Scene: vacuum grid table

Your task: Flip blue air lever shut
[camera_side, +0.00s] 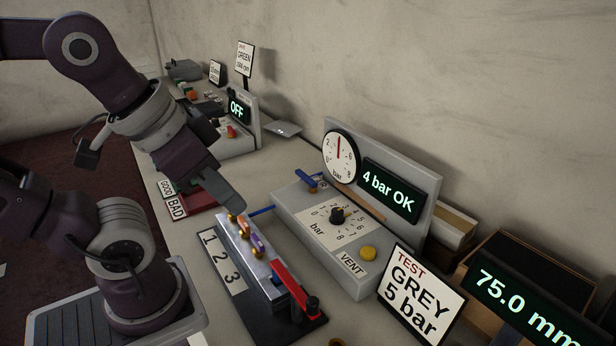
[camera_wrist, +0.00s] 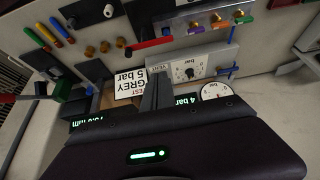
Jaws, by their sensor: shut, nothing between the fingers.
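The blue air lever (camera_side: 306,180) sits on the back left corner of the grey pressure box (camera_side: 345,268), below the round gauge (camera_side: 340,158). It also shows in the wrist view (camera_wrist: 228,71), near the gauge (camera_wrist: 215,90). The gauge needle points about straight up and the display (camera_side: 388,190) reads "4 bar OK". My gripper (camera_side: 236,204) is shut and empty. In the side view it appears over the far end of the metal manifold block, left of the blue lever and apart from it. Its fingers (camera_wrist: 157,88) point away from the wrist camera.
The manifold block (camera_side: 245,250) carries small coloured parts and a red lever (camera_side: 290,285). A blue tube (camera_side: 262,210) runs between block and box. The box has a black dial (camera_side: 337,215) and yellow VENT button (camera_side: 368,253). A "GREY 5 bar" sign (camera_side: 420,295) stands in front.

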